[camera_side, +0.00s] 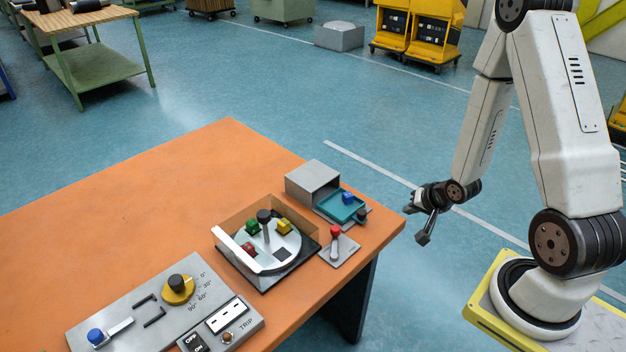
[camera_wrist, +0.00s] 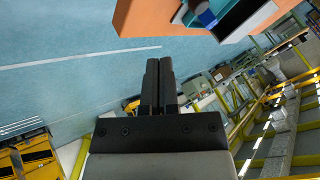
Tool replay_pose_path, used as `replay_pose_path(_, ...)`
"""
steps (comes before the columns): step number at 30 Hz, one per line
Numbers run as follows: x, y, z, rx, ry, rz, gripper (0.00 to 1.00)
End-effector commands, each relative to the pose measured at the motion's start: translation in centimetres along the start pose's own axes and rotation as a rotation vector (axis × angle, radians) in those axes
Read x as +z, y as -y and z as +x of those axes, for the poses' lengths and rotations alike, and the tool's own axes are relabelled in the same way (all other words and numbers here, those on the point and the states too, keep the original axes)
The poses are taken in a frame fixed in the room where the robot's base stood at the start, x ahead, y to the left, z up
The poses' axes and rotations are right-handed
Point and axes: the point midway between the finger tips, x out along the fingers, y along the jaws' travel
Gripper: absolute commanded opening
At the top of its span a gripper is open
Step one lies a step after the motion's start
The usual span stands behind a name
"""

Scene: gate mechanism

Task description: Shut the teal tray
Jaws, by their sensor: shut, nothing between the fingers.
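The teal tray (camera_side: 334,207) sticks out of a grey box housing (camera_side: 313,179) near the right edge of the orange table in the side view. A blue cube (camera_side: 348,197) lies in the tray, and a dark round knob (camera_side: 361,215) stands at its outer end. My gripper (camera_side: 422,238) is off the table's right edge, to the right of the tray and apart from it. In the wrist view my gripper's fingers (camera_wrist: 159,82) are together and empty. The tray (camera_wrist: 233,28) shows partly at the top of that view, cut off by the frame.
A lever with a red knob (camera_side: 335,231) stands just in front of the tray. A control panel (camera_side: 165,310) lies at the front left. The far left tabletop (camera_side: 150,195) is clear.

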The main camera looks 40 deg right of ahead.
Motion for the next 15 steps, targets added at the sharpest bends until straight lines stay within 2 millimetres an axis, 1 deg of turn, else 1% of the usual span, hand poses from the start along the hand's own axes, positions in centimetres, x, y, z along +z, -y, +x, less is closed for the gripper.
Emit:
replay_pose_path(8,0.0,0.0,1.6,0.001,0.002,0.0,0.0)
replay_pose_path(15,0.1,0.0,3.9,0.001,0.002,-0.001,0.0)
